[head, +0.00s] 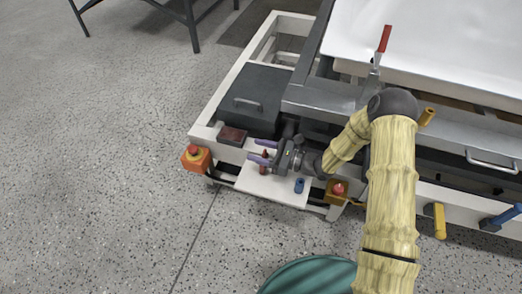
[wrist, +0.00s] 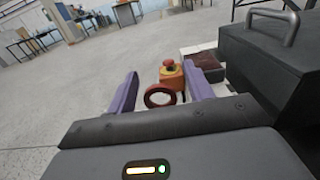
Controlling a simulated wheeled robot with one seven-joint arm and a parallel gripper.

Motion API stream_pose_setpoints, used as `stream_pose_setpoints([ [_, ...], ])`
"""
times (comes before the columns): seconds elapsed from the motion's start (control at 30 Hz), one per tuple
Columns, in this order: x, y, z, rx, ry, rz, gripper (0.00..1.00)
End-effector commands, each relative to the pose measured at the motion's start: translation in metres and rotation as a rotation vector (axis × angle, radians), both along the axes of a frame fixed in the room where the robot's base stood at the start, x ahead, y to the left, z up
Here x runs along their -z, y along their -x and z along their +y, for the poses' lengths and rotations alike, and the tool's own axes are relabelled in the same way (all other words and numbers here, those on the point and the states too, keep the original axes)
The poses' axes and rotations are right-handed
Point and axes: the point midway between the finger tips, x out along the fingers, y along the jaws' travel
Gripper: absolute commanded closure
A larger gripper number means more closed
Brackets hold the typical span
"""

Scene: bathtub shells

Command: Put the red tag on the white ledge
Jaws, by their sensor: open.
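The red tag (head: 264,161) is a small dark red piece at my gripper, over the white ledge (head: 262,190). In the wrist view the red tag (wrist: 160,95) shows as a dark red ring between the purple fingers, with a gap on both sides. The head view suggests it stands on the ledge; its base is hard to make out. My gripper (head: 260,151) is open, low over the back of the ledge, pointing left. The fingers and wrist hide part of the tag and ledge.
A blue piece (head: 299,186) stands on the ledge's right part. A dark red block (head: 232,135) and a grey case with a handle (head: 250,92) lie behind. A green round top (head: 312,277) is in front.

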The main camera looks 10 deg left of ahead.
Motion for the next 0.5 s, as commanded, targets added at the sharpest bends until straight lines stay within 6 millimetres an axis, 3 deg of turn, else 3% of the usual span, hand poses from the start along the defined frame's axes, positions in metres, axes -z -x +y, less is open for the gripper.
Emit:
stream_pose_setpoints([
  [0.5, -0.001, 0.004, -0.074, 0.007, 0.0, 0.001, 0.48],
])
